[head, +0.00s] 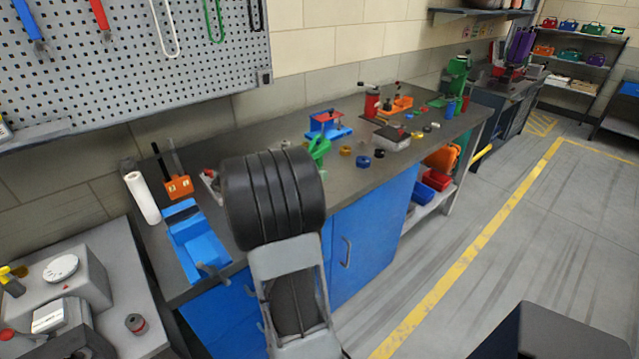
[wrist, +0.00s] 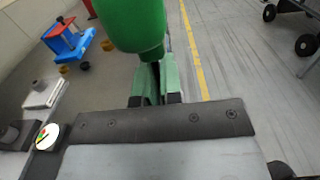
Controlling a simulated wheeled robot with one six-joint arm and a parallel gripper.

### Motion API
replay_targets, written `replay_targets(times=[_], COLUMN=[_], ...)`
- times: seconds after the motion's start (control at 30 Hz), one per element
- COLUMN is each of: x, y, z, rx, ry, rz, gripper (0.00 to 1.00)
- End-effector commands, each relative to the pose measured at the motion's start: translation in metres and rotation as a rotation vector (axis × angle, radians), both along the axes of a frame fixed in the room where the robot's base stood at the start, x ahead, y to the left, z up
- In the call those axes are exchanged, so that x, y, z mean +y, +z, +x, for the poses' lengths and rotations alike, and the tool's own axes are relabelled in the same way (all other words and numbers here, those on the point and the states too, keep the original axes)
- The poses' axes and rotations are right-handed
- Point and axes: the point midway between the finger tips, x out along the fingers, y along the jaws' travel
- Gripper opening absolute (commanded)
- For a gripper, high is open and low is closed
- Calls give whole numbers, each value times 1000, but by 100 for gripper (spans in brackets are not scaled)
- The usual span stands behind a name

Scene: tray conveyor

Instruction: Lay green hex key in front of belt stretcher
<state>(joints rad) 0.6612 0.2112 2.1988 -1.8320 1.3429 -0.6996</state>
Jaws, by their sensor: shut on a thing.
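My gripper points away over the bench, and its tips are mostly hidden behind my dark wrist in the head view. In the wrist view my gripper (wrist: 157,82) is shut on what appears to be the green hex key (wrist: 138,22). Its thick green handle fills the top centre, with a dark narrow part between the fingers. Green also shows past my wrist in the head view (head: 319,150). I cannot tell for sure which device is the belt stretcher. A blue device with a red top (head: 327,124) stands on the bench beyond my gripper; it also shows in the wrist view (wrist: 70,40).
A blue vise (head: 195,240), an orange block (head: 178,187) and a white roll (head: 142,198) stand at the near left end. Small rings and a blue nut (head: 363,162) lie mid-bench. A red can (head: 371,103) and an orange device (head: 400,104) stand farther back.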

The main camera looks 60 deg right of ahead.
Motion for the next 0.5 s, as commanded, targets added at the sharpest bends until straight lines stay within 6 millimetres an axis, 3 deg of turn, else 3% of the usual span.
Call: replay_targets(times=[0.2, 0.5], x=[42, 72], y=[20, 34], z=[-21, -36], rx=[-1, 0], ry=[3, 2], rz=[0, -1], gripper=[0, 0])
